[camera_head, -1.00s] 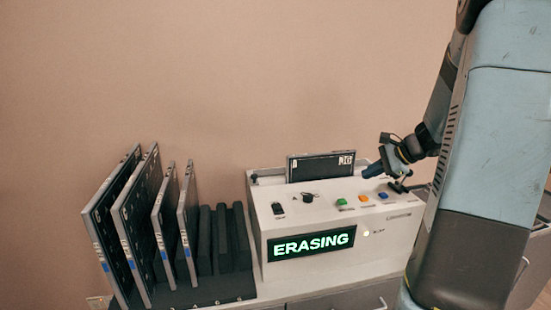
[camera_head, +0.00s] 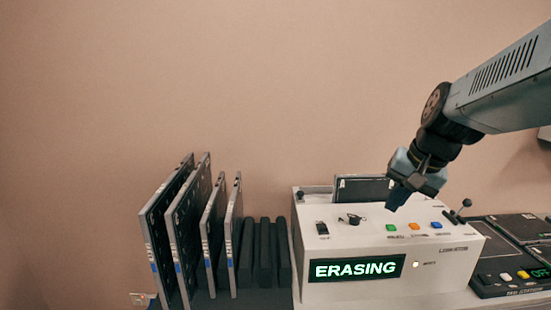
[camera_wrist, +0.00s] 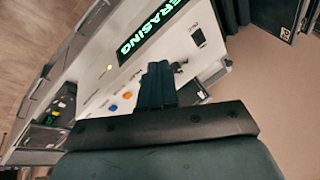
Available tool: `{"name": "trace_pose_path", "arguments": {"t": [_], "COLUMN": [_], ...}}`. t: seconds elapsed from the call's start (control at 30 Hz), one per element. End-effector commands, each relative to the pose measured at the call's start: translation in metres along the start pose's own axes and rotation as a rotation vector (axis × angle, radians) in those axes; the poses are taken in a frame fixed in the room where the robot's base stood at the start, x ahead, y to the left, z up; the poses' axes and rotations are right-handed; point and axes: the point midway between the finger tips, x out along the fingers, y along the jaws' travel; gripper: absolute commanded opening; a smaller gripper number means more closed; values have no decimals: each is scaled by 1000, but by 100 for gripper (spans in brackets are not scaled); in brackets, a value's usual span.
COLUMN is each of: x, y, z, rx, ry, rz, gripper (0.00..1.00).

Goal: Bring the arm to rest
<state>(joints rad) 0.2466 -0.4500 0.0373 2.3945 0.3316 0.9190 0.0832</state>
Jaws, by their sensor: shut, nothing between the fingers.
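My gripper (camera_head: 396,201) is shut and empty. In the head view it points down in front of the dark plate in the white machine's slot, above the machine's top. In the wrist view my gripper (camera_wrist: 158,68) shows its closed fingers over the machine's panel. The white machine (camera_head: 450,258) has a lit display (camera_head: 356,268) reading ERASING. Green, orange and blue buttons sit on its top, with a small black lever (camera_head: 457,213) at the right. A dark plate (camera_head: 360,187) stands in the slot at the back, partly hidden by my gripper.
A black rack (camera_head: 264,255) at the left holds several upright dark plates (camera_head: 188,235). A dark device (camera_head: 510,275) with small buttons lies right of the machine. The air before the plain wall at upper left is clear.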

Motion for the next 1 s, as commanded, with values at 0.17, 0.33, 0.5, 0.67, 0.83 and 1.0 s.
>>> {"name": "trace_pose_path", "arguments": {"t": [0.17,0.33,0.5,0.67,0.83,1.0], "x": [-21,-35,-43,-45,-45,-45], "y": [1,8,14,17,16,16], "z": [35,58,68,71,71,71], "rx": [-216,-383,-478,-504,-503,-502], "ry": [72,135,175,185,185,185], "rz": [57,104,131,140,140,139], "gripper": [0,0,0,0,0,0]}}
